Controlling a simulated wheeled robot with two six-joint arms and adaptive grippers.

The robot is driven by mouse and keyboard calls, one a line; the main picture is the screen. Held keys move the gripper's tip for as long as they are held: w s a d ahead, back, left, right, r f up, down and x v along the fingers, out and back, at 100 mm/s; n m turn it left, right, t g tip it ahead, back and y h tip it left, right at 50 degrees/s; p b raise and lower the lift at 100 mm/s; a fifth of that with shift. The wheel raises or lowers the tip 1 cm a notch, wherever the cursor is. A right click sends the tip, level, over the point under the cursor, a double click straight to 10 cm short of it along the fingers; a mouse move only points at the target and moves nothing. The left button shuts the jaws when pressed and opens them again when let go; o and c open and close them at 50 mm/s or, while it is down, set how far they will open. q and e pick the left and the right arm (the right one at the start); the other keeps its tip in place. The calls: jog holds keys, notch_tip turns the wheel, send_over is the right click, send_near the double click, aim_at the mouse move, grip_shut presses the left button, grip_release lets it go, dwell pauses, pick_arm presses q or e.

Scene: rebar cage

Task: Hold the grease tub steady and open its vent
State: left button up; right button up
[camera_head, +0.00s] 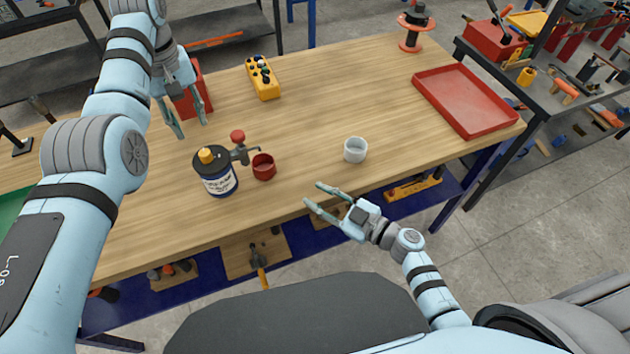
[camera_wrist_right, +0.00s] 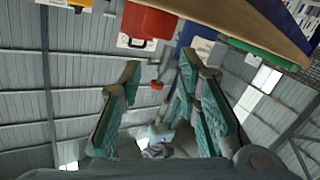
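The grease tub (camera_head: 217,180) looks to be the dark blue container with a white label, upright on the table left of centre. A yellow cap (camera_head: 206,155) sits on its black lid, and a grey tap with a red knob (camera_head: 238,136) sticks out at its right side. I cannot tell which part is the vent. My left gripper (camera_head: 192,130) is open and empty, above and behind the tub, apart from it. My right gripper (camera_head: 312,193) is open and empty by the table's front edge, right of the tub; its spread fingers show in the right wrist view (camera_wrist_right: 160,62).
A red cup (camera_head: 263,167) stands beside the tub under the tap. A white cup (camera_head: 355,151) stands further right. Behind are a red box (camera_head: 196,90), a yellow holder (camera_head: 264,83) and a red tray (camera_head: 440,88). The middle of the wooden table (camera_head: 320,105) is clear.

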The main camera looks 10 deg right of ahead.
jog(key=r+m, duration=0.1)
jog(key=w+r+m, duration=0.1)
jog(key=w+a+r+m, duration=0.1)
jog(key=r, duration=0.1)
jog(key=shift+w+t+y, duration=0.2)
jog(key=shift+t+y, duration=0.1)
jog(key=shift+y, duration=0.1)
jog(key=x, duration=1.4)
jog(key=shift+f, duration=0.1)
grip_shut()
jog(key=shift+c, duration=1.1)
grip_release()
